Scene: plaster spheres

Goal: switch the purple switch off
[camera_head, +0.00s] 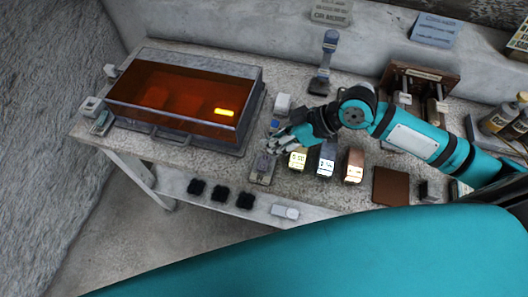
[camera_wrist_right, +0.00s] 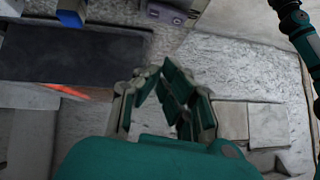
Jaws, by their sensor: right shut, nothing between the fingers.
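The purple switch (camera_head: 263,168) is a small grey-purple lever on a pale plate near the front edge of the bench, right of the orange-lidded box. A purple-grey part (camera_wrist_right: 166,13) shows at the top of the right wrist view, cut off by the frame edge; I cannot tell if it is the same switch. My right gripper (camera_head: 279,143) is just above and right of the switch in the head view, apart from it. Its fingers, also in the right wrist view (camera_wrist_right: 165,92), are shut and empty. The lever's exact position is too small to tell. My left gripper is out of view.
The orange-lidded box (camera_head: 170,98) stands left of my gripper. A blue-topped piece (camera_head: 274,125) is just behind my fingers. A blue-grey stand (camera_head: 325,65) rises farther back.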

